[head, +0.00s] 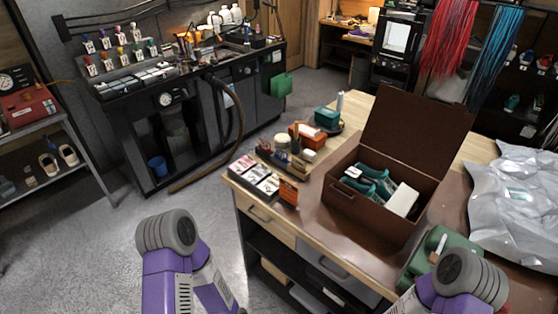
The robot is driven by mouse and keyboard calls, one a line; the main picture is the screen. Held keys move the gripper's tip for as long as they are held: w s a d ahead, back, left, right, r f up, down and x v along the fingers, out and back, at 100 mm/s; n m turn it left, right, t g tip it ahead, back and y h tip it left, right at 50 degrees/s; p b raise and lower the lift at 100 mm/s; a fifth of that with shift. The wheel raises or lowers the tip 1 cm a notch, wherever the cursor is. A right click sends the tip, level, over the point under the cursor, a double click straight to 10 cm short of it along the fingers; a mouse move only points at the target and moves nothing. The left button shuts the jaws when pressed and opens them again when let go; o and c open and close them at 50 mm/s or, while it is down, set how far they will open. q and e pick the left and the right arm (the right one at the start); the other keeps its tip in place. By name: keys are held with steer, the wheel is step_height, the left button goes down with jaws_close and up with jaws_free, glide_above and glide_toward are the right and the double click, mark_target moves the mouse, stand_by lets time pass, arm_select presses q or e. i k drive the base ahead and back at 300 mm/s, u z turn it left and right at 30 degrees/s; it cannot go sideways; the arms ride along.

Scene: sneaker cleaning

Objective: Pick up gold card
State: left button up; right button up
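I cannot pick out a card that is clearly gold. A small orange card-like piece (288,191) stands at the front left corner of the workbench (318,215). Beside it is a dark holder (254,176) with several pale and pinkish cards or packets; their details are too small to read. My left arm shows at the lower left and my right arm at the lower right, as purple and grey links. Neither gripper's fingers can be seen, and neither arm touches the cards.
An open brown box (372,205) with green and white things stands on the workbench. A green object (436,250) lies near my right arm. Crumpled silver sheeting (515,195) covers the right. Small bottles and boxes (302,135) stand behind the cards. Floor to the left is clear.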

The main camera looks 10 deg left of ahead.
mark_target(298, 165)
steer(key=k, duration=0.95)
steer(key=u, duration=0.8)
steer(key=i, duration=1.5)
steer(key=z, duration=0.85)
